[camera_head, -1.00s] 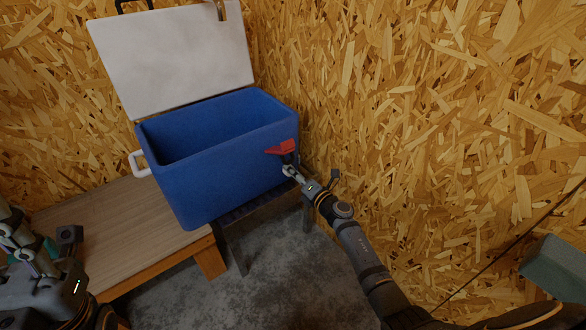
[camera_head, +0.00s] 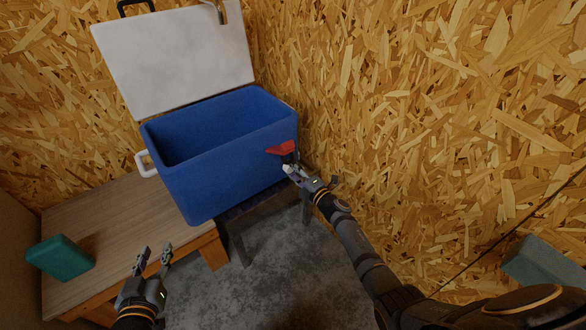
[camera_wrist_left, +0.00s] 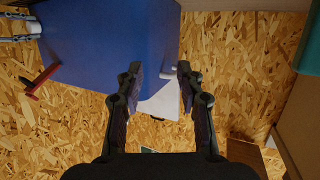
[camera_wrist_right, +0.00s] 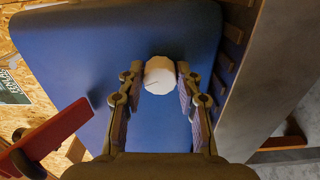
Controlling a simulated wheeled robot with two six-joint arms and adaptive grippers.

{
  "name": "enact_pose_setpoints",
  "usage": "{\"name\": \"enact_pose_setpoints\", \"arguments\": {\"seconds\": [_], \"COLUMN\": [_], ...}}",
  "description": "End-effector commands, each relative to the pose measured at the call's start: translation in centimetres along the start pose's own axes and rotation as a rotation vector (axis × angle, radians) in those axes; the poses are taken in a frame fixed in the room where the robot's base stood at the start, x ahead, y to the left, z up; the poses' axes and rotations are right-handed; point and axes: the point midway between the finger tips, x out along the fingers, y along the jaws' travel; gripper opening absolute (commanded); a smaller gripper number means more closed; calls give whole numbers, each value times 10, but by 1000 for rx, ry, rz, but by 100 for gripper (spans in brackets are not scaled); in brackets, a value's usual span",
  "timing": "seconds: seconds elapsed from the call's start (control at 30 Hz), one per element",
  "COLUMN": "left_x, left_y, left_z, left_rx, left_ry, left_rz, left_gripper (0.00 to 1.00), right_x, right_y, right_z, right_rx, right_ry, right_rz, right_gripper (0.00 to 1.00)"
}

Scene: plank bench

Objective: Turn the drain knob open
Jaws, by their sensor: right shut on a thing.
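The blue cooler (camera_head: 222,188) stands with its white lid (camera_head: 175,62) up. The drain knob (camera_wrist_right: 159,75), round and white with a thin dark line on its face, is on the blue wall in the right wrist view. My right gripper (camera_wrist_right: 158,84) is shut on this knob, one finger on each side. My left gripper (camera_head: 154,254) is open and empty, in front of the bench. Its fingers are apart in the left wrist view (camera_wrist_left: 160,72).
The plank bench (camera_head: 110,215) is under the cooler's left part; a dark stand (camera_head: 255,208) is under its right part. A teal box (camera_head: 62,257) lies on the bench. A chipboard wall (camera_head: 420,120) rises close on the right. Grey floor is free in front.

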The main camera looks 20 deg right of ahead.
Motion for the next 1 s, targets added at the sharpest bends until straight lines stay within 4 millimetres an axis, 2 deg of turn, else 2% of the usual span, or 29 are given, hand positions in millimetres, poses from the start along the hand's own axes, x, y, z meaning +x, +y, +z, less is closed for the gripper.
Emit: {"name": "enact_pose_setpoints", "arguments": {"seconds": [0.1,0.3,0.5,0.8,0.83,1.0], "left_x": [-4,-10,-12,-12,-12,-12], "left_y": [1,2,2,2,2,2], "left_z": [24,48,57,57,57,57], "left_rx": [-7,-15,-18,-18,-18,-18], "left_ry": [-94,-189,-220,-221,-221,-221], "left_rz": [3,7,8,8,8,8], "left_gripper": [37,37,37,37,37,37], "right_x": [0,0,0,0,0,0], "right_y": [0,-1,-2,-2,-2,-1], "right_z": [0,0,0,0,0,0], "right_rx": [33,66,77,78,78,77], "right_ry": [-2,-1,-1,-1,-1,-1], "right_rz": [-2,-3,-2,-2,-2,-2], "right_gripper": [3,3,3,3,36,58]}}
